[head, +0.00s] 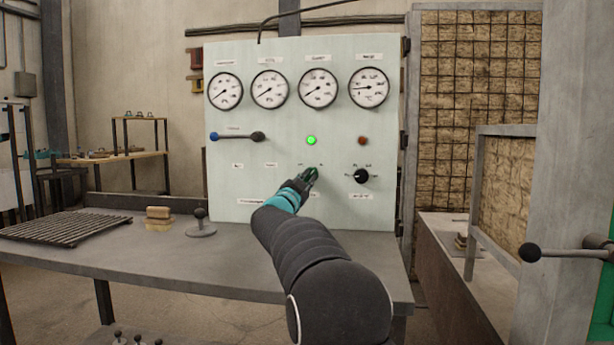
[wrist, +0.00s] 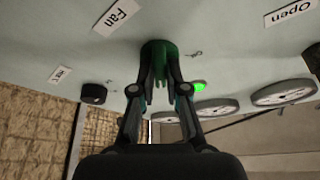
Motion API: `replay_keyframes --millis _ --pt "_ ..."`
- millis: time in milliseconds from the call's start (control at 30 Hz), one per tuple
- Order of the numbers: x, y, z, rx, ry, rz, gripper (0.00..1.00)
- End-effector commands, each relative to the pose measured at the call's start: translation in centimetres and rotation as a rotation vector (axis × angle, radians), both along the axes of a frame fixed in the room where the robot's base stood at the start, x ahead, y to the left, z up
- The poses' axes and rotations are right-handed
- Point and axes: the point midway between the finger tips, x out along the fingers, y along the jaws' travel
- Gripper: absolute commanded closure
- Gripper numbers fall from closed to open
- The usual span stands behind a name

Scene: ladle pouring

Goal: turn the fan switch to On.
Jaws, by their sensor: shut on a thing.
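The fan switch is a green knob (wrist: 157,52) on the pale control panel (head: 232,175), next to a label reading "Fan" (wrist: 116,14) in the wrist view. My gripper (wrist: 160,84) has its two fingers closed around the knob, one on each side. In the head view my gripper (head: 309,176) is at the panel's lower middle and hides most of the knob. A green lamp (head: 311,140) glows just above it. The small marks beside the knob are too blurred to read, so its setting cannot be told.
A black knob (head: 361,176) sits to the right, below a dull brown-red lamp (head: 362,140). A lever with a blue end (head: 237,136) is at the left, under a row of several gauges. The grey bench (head: 150,260) holds a grate (head: 70,228) and sponge-like blocks (head: 158,218).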

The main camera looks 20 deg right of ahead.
Motion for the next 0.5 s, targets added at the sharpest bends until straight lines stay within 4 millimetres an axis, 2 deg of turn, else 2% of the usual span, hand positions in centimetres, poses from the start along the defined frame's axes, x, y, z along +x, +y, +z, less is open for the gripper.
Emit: replay_keyframes --millis 500 --pt "0.09 0.11 0.36 0.13 -0.092 0.003 1.0"
